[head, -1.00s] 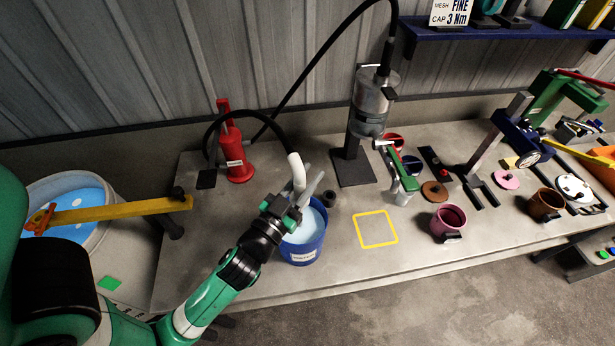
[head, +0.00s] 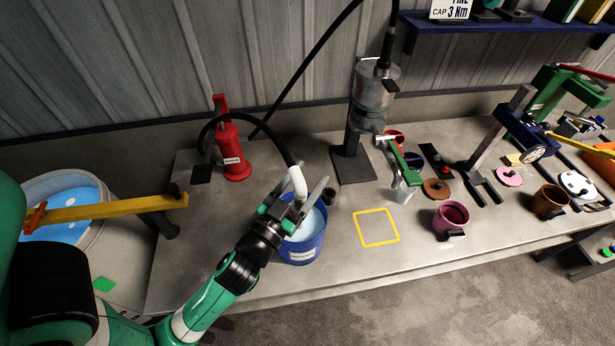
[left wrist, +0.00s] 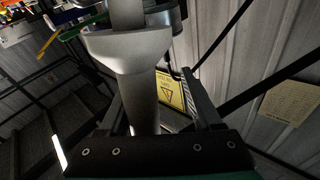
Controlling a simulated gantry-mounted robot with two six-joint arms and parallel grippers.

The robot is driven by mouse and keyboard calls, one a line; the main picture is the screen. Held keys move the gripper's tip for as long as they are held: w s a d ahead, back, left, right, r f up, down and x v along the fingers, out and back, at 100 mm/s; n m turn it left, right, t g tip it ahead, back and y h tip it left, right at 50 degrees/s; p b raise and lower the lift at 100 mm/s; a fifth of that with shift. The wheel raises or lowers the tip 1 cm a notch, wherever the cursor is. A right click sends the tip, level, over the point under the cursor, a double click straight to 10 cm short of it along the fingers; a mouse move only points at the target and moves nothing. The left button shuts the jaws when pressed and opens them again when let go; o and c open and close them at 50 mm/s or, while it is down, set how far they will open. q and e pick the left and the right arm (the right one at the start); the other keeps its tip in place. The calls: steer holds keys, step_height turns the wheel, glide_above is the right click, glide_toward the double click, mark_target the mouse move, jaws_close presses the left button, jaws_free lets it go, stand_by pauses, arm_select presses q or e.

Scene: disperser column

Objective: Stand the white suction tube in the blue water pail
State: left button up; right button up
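The white suction tube (head: 298,182) stands over the blue water pail (head: 304,246), with a black hose joined to its top. Its lower part goes down behind my left gripper toward the pale water; its bottom end is hidden, so I cannot tell how deep it sits. My left gripper (head: 304,190) is over the pail, its fingers spread on either side of the tube. In the left wrist view, the tube (left wrist: 143,100) passes between the fingers, with a clear gap to the right finger. My right gripper is not in view.
A red pump (head: 232,155) stands behind and left of the pail. A metal column (head: 372,100) on a stand is at the back. A yellow square (head: 376,228) marks bare bench right of the pail. A pink mug (head: 450,216) is farther right.

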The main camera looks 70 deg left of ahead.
mark_target(297, 210)
arm_select(q)
steer(key=v, duration=0.1)
steer(key=b+v, duration=0.1)
steer(key=v, duration=0.1)
steer(key=b+v, duration=0.1)
steer(key=shift+s+d+f, duration=0.2)
steer(key=shift+d+f, duration=0.1)
steer(key=shift+f, duration=0.1)
steer(key=r+p+v, duration=0.1)
steer(key=v, duration=0.5)
steer(key=shift+s+d+f, duration=0.15)
steer(key=shift+s+f, duration=0.15)
steer(key=shift+s, duration=0.15)
stand_by(0.4)
